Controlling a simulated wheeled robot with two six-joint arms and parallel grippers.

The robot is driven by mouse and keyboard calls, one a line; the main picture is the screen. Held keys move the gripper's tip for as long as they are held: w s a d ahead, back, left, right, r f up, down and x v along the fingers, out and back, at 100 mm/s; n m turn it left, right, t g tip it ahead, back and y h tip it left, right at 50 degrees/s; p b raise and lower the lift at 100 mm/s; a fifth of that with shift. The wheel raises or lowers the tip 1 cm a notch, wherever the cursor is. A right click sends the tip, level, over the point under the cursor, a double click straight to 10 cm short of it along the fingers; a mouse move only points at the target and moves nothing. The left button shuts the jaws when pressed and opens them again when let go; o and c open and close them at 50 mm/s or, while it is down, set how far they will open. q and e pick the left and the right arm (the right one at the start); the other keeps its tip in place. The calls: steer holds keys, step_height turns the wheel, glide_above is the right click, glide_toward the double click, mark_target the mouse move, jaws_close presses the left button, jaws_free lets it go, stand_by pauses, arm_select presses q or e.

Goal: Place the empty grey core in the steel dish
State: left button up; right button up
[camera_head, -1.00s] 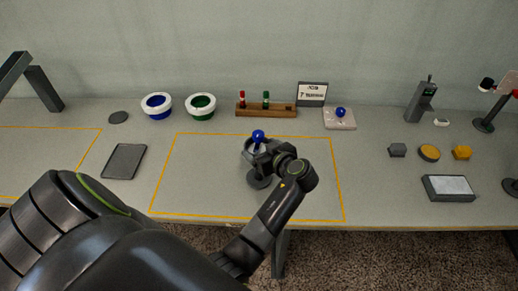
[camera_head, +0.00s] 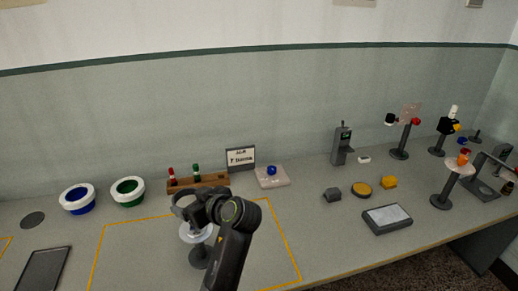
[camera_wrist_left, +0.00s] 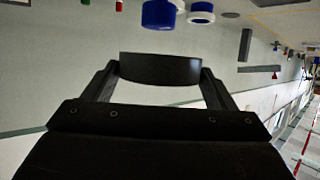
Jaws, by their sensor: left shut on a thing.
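My left gripper (camera_head: 188,203) is shut on a dark grey core, a short ring-like piece (camera_wrist_left: 160,68) that spans its two fingers in the left wrist view. In the head view the gripper and core are over a spindle stand with a pale round plate (camera_head: 196,233), inside the right-hand orange outline. The arm partly hides the stand. I cannot tell for sure which thing is the steel dish; a flat dark grey round (camera_head: 33,219) lies at the far left of the table. My right gripper is not in view.
A blue-lined white bowl (camera_head: 77,199) and a green-lined one (camera_head: 127,191) stand left of a wooden rack (camera_head: 198,183). A dark tray (camera_head: 42,272) lies front left. A pad with a blue ball (camera_head: 272,173) is behind the gripper. Stands and small blocks fill the right.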

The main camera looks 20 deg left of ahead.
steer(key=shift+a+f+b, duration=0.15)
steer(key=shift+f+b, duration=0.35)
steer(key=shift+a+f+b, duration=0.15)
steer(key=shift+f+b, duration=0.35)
arm_select(q)
steer(key=s+d+r+m+t+h, duration=0.2)
steer(key=d+r+m+t+h, duration=0.6)
steer(key=d+r+m+h, duration=0.3)
steer(key=shift+d+r+m+h, duration=0.2)
steer(key=shift+d+m+h, duration=0.5)
steer(key=shift+m, duration=0.4)
